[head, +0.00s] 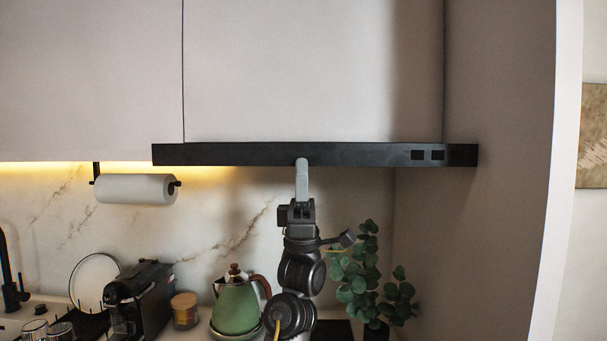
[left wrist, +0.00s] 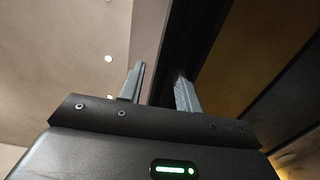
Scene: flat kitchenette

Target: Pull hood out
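The hood (head: 230,154) is a long, thin black bar under the pale upper cabinets, with small dark squares near its right end. In the head view my left gripper (head: 302,164) reaches up from below, its fingertips at the bar's lower front edge. In the left wrist view the fingers of my left gripper (left wrist: 160,80) stand apart, and the dark hood (left wrist: 200,45) runs close behind and beside the right finger. I cannot tell whether the fingers touch the hood. My right gripper is not in view.
A paper towel roll (head: 136,188) hangs left of the gripper. On the counter below stand a coffee machine (head: 142,300), a green kettle (head: 236,305), a lidded jar (head: 185,309) and a leafy plant (head: 362,280). A side wall (head: 500,230) closes off the right.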

